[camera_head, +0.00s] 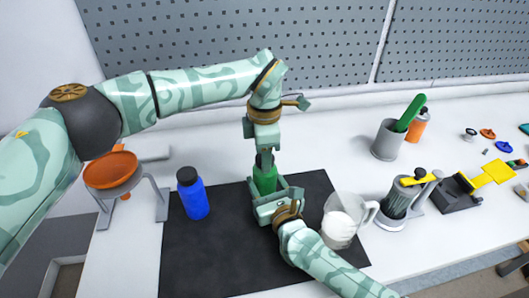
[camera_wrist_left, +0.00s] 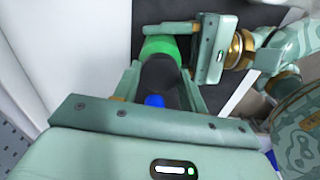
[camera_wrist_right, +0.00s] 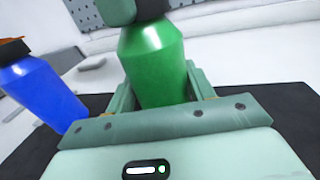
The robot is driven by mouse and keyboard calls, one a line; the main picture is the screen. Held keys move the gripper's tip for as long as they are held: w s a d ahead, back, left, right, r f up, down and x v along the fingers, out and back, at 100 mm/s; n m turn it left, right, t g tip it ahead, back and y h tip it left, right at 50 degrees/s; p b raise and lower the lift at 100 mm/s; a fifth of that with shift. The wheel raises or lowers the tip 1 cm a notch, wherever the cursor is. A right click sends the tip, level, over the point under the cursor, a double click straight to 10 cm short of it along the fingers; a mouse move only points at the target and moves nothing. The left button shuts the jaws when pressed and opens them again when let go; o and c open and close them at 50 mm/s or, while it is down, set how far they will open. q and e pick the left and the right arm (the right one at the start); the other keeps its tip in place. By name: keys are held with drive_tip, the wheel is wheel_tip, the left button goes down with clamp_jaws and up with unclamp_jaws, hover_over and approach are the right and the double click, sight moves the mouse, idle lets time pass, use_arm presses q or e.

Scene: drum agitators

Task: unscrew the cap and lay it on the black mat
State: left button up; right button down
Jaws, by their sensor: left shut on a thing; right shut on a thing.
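A green bottle (camera_head: 265,180) stands upright over the black mat (camera_head: 225,268), and it fills the right wrist view (camera_wrist_right: 155,65). My right gripper (camera_head: 271,196) is shut around its body from the front. Its black cap (camera_wrist_left: 160,72) is at the bottle's top. My left gripper (camera_head: 265,155) comes down from above and is shut on the cap. The cap still appears seated on the neck; how far it is turned cannot be told. The bottle's base is hidden behind my right gripper.
A blue bottle (camera_head: 194,199) with a black cap stands at the mat's left. A glass jug (camera_head: 341,223) with white contents stands at its right edge. An orange bowl on a stand (camera_head: 111,170) is farther left. The mat's front left is clear.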

use_arm(q)
drive_tip(key=n, duration=1.5)
drive_tip(key=shift+r, duration=0.1)
drive_tip(key=n, duration=1.2)
drive_tip(key=shift+n, duration=0.3)
drive_tip(key=n, duration=0.5)
drive_tip(key=shift+w, duration=0.1)
drive_tip(key=n, duration=0.4)
